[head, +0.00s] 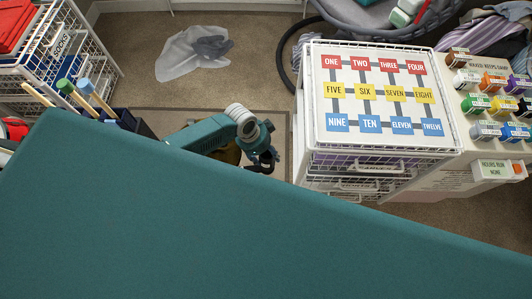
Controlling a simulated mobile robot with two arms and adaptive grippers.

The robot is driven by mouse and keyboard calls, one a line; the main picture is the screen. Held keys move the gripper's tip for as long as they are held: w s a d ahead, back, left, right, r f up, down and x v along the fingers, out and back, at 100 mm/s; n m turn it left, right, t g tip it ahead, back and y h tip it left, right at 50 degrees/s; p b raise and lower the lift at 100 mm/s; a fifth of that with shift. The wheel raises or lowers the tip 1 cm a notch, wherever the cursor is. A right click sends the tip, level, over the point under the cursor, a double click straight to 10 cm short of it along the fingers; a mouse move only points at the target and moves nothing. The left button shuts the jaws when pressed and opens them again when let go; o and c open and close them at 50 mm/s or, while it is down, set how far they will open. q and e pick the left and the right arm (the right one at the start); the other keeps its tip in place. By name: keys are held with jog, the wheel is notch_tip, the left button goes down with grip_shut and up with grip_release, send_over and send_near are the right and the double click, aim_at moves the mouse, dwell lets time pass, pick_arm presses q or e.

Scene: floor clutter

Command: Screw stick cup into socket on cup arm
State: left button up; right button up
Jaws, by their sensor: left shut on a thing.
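My left gripper (264,160) shows in the middle of the head view, at the end of a teal arm with a white ringed wrist. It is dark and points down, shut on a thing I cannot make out. Sticks (85,88) with blue and green ends stand at the left, by a dark blue container (126,118) that is partly hidden. I cannot pick out the stick cup, the cup arm or its socket for sure. My right gripper is not in view.
A white wire drawer unit (374,176) with a numbered board (380,90) on top stands right of my gripper. A board of coloured labelled pegs (490,105) is beyond it. A clear bag (190,55) lies on the carpet. The lower view is blocked.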

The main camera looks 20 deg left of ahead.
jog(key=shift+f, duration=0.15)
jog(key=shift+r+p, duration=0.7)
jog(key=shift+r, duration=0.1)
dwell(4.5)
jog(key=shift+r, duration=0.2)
